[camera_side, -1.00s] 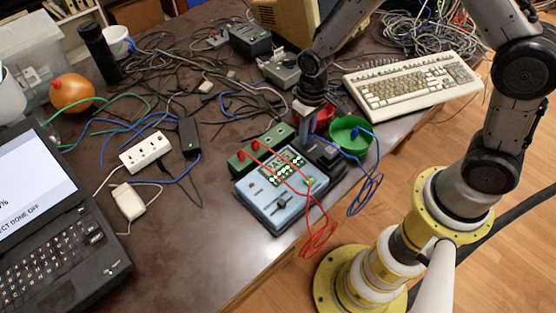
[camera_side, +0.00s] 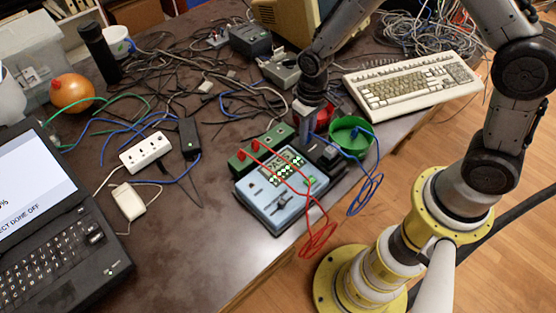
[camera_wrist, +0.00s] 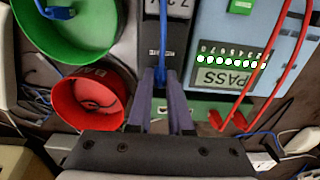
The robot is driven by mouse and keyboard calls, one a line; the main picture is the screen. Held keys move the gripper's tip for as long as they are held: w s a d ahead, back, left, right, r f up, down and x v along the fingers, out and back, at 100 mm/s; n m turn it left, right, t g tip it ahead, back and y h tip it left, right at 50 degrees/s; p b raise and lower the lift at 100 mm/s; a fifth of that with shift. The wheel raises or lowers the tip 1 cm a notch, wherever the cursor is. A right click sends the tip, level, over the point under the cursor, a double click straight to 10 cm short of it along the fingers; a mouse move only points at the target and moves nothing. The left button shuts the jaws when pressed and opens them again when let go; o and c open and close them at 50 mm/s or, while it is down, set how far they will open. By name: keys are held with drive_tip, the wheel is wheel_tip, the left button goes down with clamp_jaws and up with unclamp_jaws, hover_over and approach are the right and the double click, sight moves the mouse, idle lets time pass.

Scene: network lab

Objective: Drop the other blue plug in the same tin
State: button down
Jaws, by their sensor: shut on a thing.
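My gripper (camera_wrist: 160,102) points down at the bench and is shut on a blue plug (camera_wrist: 160,76), mostly hidden between the fingers. Its blue cable (camera_wrist: 163,35) runs up over a dark block in the wrist view. In the side view my gripper is behind the tester, left of the tins. The green tin (camera_wrist: 110,35) stands to the upper left in the wrist view and also shows in the side view (camera_side: 338,143). One blue plug (camera_wrist: 61,13) lies in it, near its rim. A red tin (camera_wrist: 121,94) labelled "BAD" stands beside it.
A blue-grey tester (camera_side: 262,205) shows "PASS" in the wrist view. A green board (camera_side: 243,163) with two red plugs (camera_side: 249,148) stands behind it. The dark block (camera_side: 322,153) is close by.

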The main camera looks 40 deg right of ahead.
drive_tip(key=shift+r, duration=0.25)
drive_tip(key=shift+r, duration=1.95)
drive_tip(key=shift+s, duration=0.15)
drive_tip(key=s+d+r, duration=0.3)
drive_tip(key=d, duration=0.4)
drive_tip(key=s+d+r, duration=0.3)
drive_tip(key=d+r, duration=0.1)
drive_tip(key=d, duration=0.2)
drive_tip(key=shift+f, duration=3.05)
